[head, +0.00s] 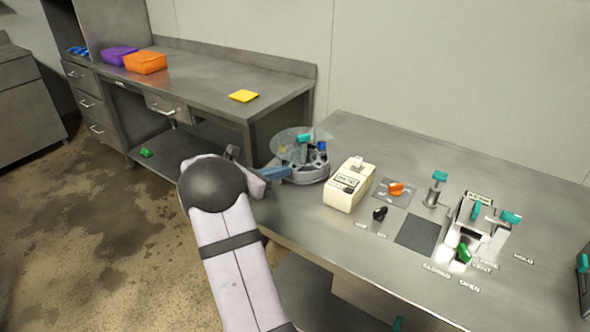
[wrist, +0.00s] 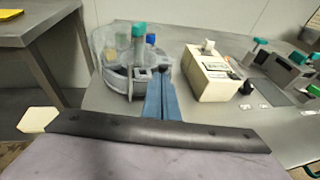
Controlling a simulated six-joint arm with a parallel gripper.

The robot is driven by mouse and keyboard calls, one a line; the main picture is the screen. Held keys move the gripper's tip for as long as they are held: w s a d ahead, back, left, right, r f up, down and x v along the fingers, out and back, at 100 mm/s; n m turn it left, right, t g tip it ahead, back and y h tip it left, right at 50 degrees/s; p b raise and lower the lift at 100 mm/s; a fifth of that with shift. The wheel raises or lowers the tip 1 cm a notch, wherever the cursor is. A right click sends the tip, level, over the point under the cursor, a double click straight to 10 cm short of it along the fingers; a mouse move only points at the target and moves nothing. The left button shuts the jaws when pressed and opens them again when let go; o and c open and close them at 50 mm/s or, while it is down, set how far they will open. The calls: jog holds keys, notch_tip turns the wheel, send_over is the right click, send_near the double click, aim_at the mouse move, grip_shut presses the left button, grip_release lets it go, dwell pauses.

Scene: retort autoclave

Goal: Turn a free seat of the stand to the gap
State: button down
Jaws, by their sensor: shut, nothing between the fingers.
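The stand is a round grey turntable (head: 312,178) on the steel bench, with a clear cover over part of it. It holds a teal-topped item (head: 305,139) and a blue item (head: 321,146). In the wrist view the stand (wrist: 118,88) is left of centre, and a green-topped item (wrist: 138,45) stands in it. My gripper (head: 289,172) is shut and empty, its blue fingers at the stand's rim; in the wrist view its fingertips (wrist: 162,70) overlap the stand's right side. I cannot tell whether they touch it. The gap and the free seats are not clear.
A cream box (head: 345,192) stands right of the stand. Beyond it are an orange knob (head: 396,188), a black knob (head: 380,213) and teal-handled fixtures (head: 476,212). A side table (head: 205,80) carries purple (head: 119,55) and orange bins (head: 145,62).

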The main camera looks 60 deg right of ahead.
jog(key=p, duration=0.1)
send_near(320, 162)
jog(key=d, duration=0.1)
jog(key=d+f, duration=0.1)
jog(key=d, duration=0.1)
jog(key=shift+w+d+f, duration=0.1)
jog(key=shift+w+f, duration=0.1)
jog(key=shift+f, duration=0.05)
jog(key=shift+s+d+f+b, duration=0.15)
jog(key=shift+s+d+b, duration=0.25)
jog(key=shift+d+b, duration=0.2)
jog(key=shift+s+d, duration=0.2)
jog(key=shift+d, duration=0.1)
jog(key=shift+r, duration=0.25)
jog(key=shift+r, duration=0.1)
